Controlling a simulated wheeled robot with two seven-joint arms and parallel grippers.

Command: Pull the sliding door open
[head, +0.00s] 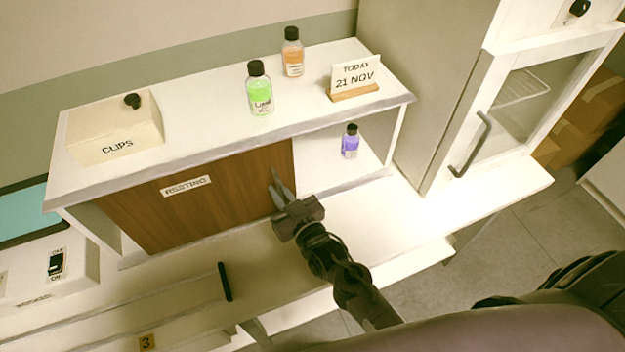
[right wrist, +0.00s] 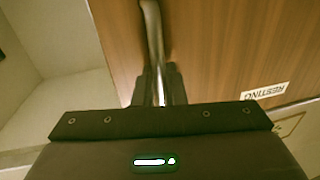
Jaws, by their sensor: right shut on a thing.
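The brown wooden sliding door (head: 150,212) with a "RESTING" label covers the middle and left of the white cabinet (head: 75,192); the right part stands open, and a narrow gap shows at the far left. My right gripper (head: 280,194) is at the door's right end, shut on its upright metal handle (right wrist: 152,40). In the right wrist view the two fingers (right wrist: 158,88) close around the handle's lower part, and the door (right wrist: 220,45) fills the upper right. My left gripper is not in view.
A purple bottle (head: 350,142) stands in the open right compartment. On top are a green bottle (head: 259,92), an orange bottle (head: 292,55), a date sign (head: 354,78) and a CLIPS box (head: 115,135). A glass-door cabinet (head: 500,110) stands right. The counter before the door is clear.

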